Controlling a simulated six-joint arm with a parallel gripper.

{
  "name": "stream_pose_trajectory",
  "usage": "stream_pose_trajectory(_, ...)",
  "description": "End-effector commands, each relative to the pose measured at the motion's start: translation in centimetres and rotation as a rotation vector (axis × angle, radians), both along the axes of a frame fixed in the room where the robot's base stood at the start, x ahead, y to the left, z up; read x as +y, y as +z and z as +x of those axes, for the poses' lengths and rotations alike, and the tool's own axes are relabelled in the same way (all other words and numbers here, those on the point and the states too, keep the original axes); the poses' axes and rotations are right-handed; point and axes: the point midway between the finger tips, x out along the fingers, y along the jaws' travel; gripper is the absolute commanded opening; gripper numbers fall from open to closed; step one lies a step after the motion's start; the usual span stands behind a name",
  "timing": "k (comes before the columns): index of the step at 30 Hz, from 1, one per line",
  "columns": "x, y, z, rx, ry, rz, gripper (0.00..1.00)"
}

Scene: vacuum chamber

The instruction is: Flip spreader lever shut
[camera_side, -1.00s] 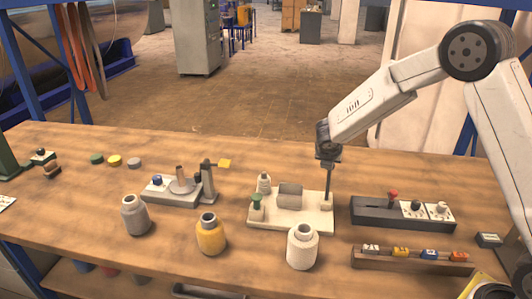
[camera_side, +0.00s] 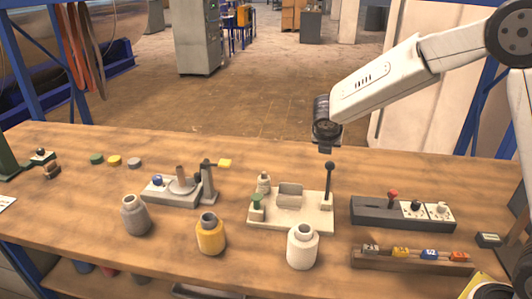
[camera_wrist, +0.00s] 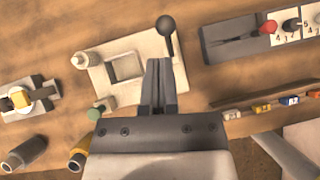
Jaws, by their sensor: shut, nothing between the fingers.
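The lever (camera_side: 328,188) is a thin dark rod with a black ball knob.
A green-knobbed post (camera_side: 256,204) and small pale bottle (camera_side: 264,183) stand on the plate's left side. A dark block with a red-knobbed lever (camera_side: 393,196) is to the right. White (camera_side: 302,248), yellow (camera_side: 210,236) and grey (camera_side: 135,217) bottles stand in front. The table behind the plate is clear.

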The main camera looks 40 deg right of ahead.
Motion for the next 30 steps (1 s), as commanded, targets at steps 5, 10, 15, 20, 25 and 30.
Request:
stream_pose_trajectory(5, 0.6, 2.8, -0.1, -0.004, 0.001, 0.000, 0.00)
stream_pose_trajectory(10, 0.9, 4.3, -0.2, -0.001, 0.001, -0.001, 0.00)
stream_pose_trajectory(15, 1.1, 4.8, -0.2, 0.000, 0.001, 0.000, 0.00)
stream_pose_trajectory(20, 1.1, 4.9, -0.2, 0.001, 0.001, 0.000, 0.00)
stream_pose_trajectory(25, 1.1, 4.8, -0.2, 0.000, 0.000, 0.000, 0.00)
stream_pose_trajectory(30, 1.2, 4.5, -0.7, -0.012, -0.033, 0.032, 0.00)
